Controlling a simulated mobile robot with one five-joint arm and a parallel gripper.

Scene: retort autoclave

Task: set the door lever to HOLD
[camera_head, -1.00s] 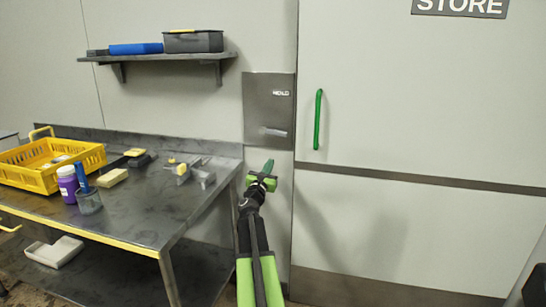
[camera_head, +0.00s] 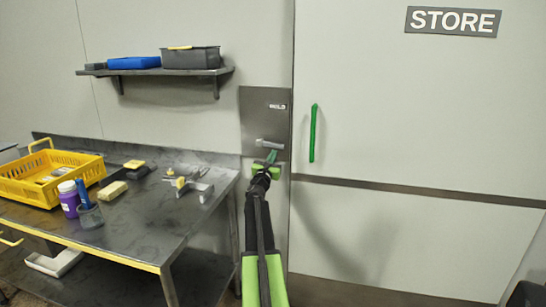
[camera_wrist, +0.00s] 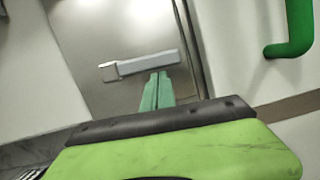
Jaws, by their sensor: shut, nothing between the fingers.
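The door lever (camera_head: 270,143) is a short grey bar on a dark metal plate (camera_head: 254,110) beside the store door. It lies near horizontal, slightly tilted. A HOLD label (camera_head: 277,106) is on the plate above it. In the wrist view the lever (camera_wrist: 145,64) crosses the plate (camera_wrist: 100,40) just beyond my fingertips. My gripper (camera_head: 270,158) is shut and empty, its green fingertips right below the lever's right part. In the wrist view the closed fingers (camera_wrist: 157,88) point up at the lever's underside; whether they touch it I cannot tell.
The STORE door (camera_head: 400,120) with its green vertical handle (camera_head: 312,133) is to the right. A steel bench (camera_head: 140,220) with a yellow crate (camera_head: 85,170), bottle and tools stands to the left. A shelf (camera_head: 155,72) with boxes hangs above it.

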